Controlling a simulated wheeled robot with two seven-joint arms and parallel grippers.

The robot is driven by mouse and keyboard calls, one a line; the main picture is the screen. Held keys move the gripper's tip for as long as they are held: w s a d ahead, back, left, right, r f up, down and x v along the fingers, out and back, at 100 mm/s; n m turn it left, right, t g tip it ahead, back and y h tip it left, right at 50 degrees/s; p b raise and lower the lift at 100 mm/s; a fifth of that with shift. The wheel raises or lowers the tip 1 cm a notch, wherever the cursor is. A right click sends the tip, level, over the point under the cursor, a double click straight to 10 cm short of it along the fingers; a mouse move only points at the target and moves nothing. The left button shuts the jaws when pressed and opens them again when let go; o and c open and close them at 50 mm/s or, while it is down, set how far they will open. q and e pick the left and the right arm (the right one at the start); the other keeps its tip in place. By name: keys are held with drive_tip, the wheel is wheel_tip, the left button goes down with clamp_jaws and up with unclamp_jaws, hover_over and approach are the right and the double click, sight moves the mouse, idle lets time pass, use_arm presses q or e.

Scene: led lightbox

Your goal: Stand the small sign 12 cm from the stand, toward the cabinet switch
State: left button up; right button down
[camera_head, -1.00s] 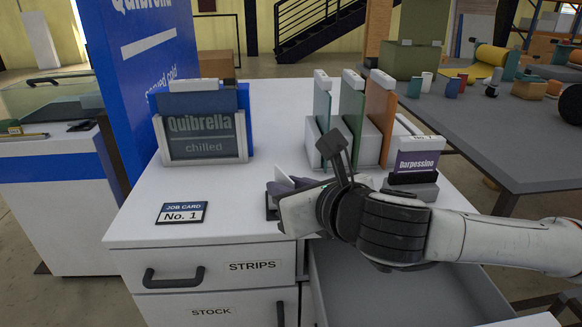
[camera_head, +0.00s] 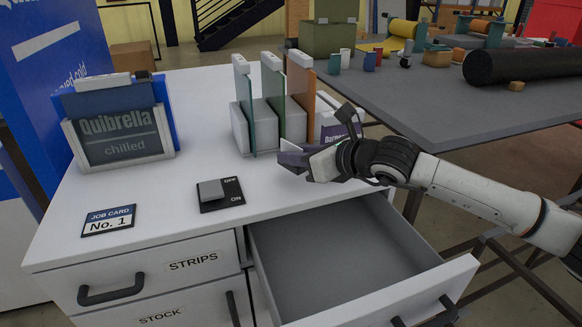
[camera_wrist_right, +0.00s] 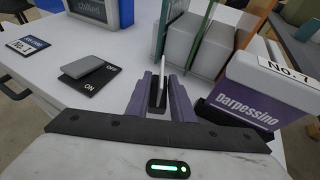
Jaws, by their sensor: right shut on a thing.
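My right gripper (camera_head: 292,160) has purple fingers and is over the cabinet top, in front of the upright panels. In the right wrist view its fingers (camera_wrist_right: 160,100) are shut on a thin pale plate (camera_wrist_right: 158,75) with a dark lower part, seen nearly edge-on; I cannot read its face. The cabinet switch (camera_head: 212,192), marked OFF and ON, lies to the left of the gripper. The framed Quibrella stand (camera_head: 120,138) is at the back left. A purple Darpessino sign (camera_wrist_right: 242,100) stands close right of the gripper, partly hidden in the head view. My left gripper is not in view.
Three tall panels (camera_head: 271,95) stand in grey blocks behind the gripper. A job card (camera_head: 108,220) lies front left. The drawer (camera_head: 335,250) below hangs open and empty. The cabinet top between the Quibrella stand and the panels is clear.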

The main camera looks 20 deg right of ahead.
sight(295, 168)
drive_tip(key=shift+f, duration=1.7)
drive_tip(key=c, duration=1.5)
unclamp_jaws()
drive_tip(key=shift+f, duration=0.1)
drive_tip(key=shift+c, duration=0.2)
drive_tip(key=shift+r, duration=0.25)
drive_tip(key=b+v, duration=0.1)
drive_tip(key=v, duration=1.1)
